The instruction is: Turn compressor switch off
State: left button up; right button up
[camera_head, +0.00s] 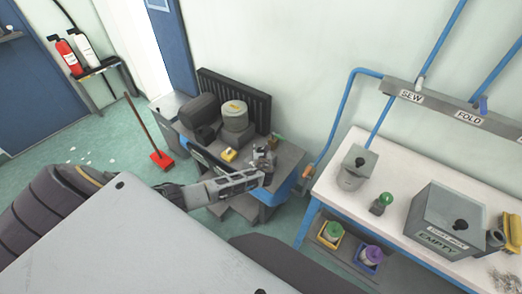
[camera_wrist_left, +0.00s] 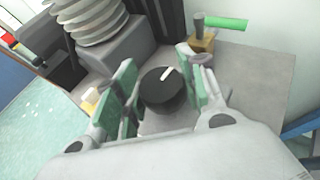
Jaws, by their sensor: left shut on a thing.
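The compressor switch is a round black knob (camera_wrist_left: 166,96) with a white pointer mark, on a grey top in the left wrist view. The mark points to the upper right of that picture. My left gripper (camera_wrist_left: 158,88) has its green-padded fingers on both sides of the knob and is shut on it. In the head view my left gripper (camera_head: 264,160) reaches the right end of the compressor unit (camera_head: 236,122) and hides the knob. My right gripper is not in view.
A small valve with a green handle (camera_wrist_left: 228,24) stands close behind the right finger. A yellow part (camera_head: 229,155) sits on the unit left of the gripper. A white bench (camera_head: 405,205) with a grey box (camera_head: 445,218) is on the right. A red broom (camera_head: 161,159) leans left.

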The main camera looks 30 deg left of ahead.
pick_arm(q)
jog(key=shift+n+g+y, duration=0.3)
jog(key=shift+n+y, duration=0.2)
jog(key=o, duration=1)
jog(key=shift+o, duration=0.2)
jog(key=v, duration=1.2)
dwell(0.6)
